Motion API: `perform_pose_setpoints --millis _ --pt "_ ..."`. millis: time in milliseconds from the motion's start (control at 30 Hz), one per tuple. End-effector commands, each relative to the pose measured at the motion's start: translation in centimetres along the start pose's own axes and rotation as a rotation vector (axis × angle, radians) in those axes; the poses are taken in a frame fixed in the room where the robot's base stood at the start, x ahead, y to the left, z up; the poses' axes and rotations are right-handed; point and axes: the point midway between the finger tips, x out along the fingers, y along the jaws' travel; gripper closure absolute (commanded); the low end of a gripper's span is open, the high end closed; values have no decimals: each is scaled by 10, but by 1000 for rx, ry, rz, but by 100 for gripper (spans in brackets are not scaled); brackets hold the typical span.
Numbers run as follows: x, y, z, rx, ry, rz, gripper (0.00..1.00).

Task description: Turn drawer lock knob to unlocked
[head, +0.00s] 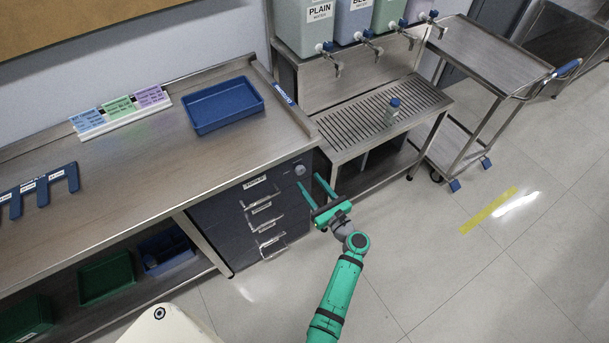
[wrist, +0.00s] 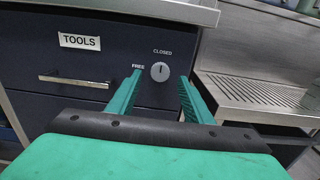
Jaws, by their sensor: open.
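The lock knob (wrist: 160,71) is a small round grey dial with a dark slot on the dark drawer front. In the wrist view its slot stands near upright, pointing to the CLOSED label (wrist: 162,51); the FREE label (wrist: 138,66) is at its left. The knob also shows in the head view (head: 300,170) at the cabinet's upper right corner. My gripper (wrist: 158,84) is open, its two green fingers pointing at the drawer front, one on each side of the knob in the picture. It appears short of the knob, holding nothing. In the head view my gripper (head: 309,180) is in front of the cabinet.
The TOOLS drawer (wrist: 35,60) has a bar handle (wrist: 75,80) left of my gripper. The steel worktop (head: 150,150) overhangs above. The floor at front right is clear.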

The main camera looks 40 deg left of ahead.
Motion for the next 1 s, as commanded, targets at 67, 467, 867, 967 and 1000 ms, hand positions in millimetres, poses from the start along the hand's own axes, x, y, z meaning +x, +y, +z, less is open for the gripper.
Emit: perform_pose_setpoints --millis 67,467,867,967,1000 --pt "14 0 0 0 0 1 54" --pt "48 0 -1 -1 1 -1 54" --pt "48 0 -1 -1 1 -2 90" --pt "48 0 -1 -1 1 -2 94" --pt "48 0 -1 -2 1 -2 94"
